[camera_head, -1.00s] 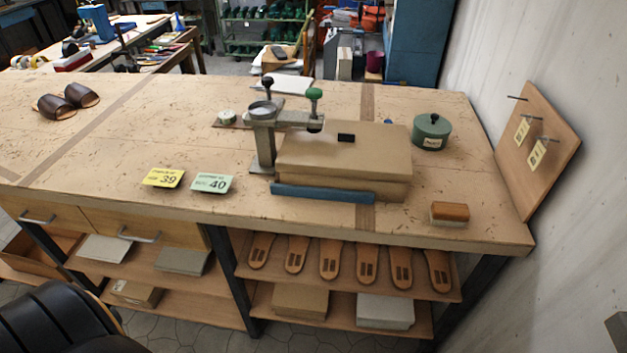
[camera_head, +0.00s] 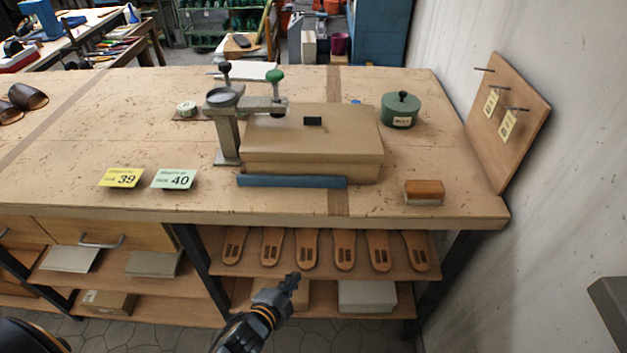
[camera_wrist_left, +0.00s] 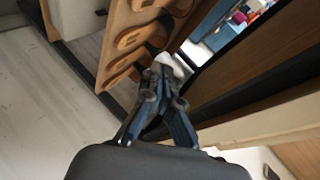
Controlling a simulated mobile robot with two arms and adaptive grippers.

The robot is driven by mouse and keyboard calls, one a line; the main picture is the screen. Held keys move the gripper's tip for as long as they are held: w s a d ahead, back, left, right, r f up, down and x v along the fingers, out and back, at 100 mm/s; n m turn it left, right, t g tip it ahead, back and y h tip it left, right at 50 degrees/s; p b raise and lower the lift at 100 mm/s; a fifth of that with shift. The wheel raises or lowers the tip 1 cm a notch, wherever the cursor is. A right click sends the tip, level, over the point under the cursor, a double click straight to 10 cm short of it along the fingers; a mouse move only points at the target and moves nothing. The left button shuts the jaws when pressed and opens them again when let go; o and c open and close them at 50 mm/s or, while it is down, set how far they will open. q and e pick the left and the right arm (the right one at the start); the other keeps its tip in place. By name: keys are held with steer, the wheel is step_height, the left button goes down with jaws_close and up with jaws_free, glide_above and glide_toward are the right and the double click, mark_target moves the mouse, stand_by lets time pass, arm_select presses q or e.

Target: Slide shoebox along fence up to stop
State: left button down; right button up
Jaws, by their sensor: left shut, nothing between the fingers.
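The tan shoebox (camera_head: 345,145) lies on the workbench, with a small black patch on its lid. A blue strip (camera_head: 290,181), which looks like the fence, runs along its front side. A grey metal stand (camera_head: 228,135) with a green-knobbed arm stands at the box's left end, the arm reaching over the lid. I cannot tell which part is the stop. My left gripper (camera_head: 292,282) is shut and empty, in front of the bench and below its top, apart from the box. In the left wrist view the gripper (camera_wrist_left: 164,68) points toward the shelf soles. My right gripper is not seen.
A green lidded pot (camera_head: 399,112) stands right of the box and a brush (camera_head: 424,192) lies near the front edge. Cards 39 (camera_head: 121,178) and 40 (camera_head: 174,179) lie at left. Sandal soles (camera_head: 307,249) line the shelf below. A pegboard (camera_head: 508,120) leans at right.

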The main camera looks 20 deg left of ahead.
mark_target(315, 167)
arm_select(q)
step_height(315, 167, up, 23)
steer(key=w+d+m+t+h, duration=0.1)
steer(key=w+d+m+t, duration=0.1)
steer(key=m+t, duration=0.3)
steer(key=w, duration=0.3)
steer(key=w+d+p, duration=0.1)
steer(key=w, duration=0.2)
steer(key=w+p, duration=0.1)
steer(key=w, duration=0.2)
steer(key=shift+w+d+f, duration=0.1)
steer(key=shift+d+f, duration=0.05)
steer(key=shift+d, duration=0.05)
steer(key=w+a, duration=0.1)
steer(key=w+a+p, duration=0.1)
steer(key=shift+w+f, duration=0.1)
steer(key=shift+w, duration=0.2)
steer(key=shift+w+a+f, duration=0.1)
steer(key=shift+w+a, duration=0.1)
steer(key=shift+w, duration=0.1)
steer(key=shift+w+a, duration=0.55)
steer(key=shift+w, duration=0.1)
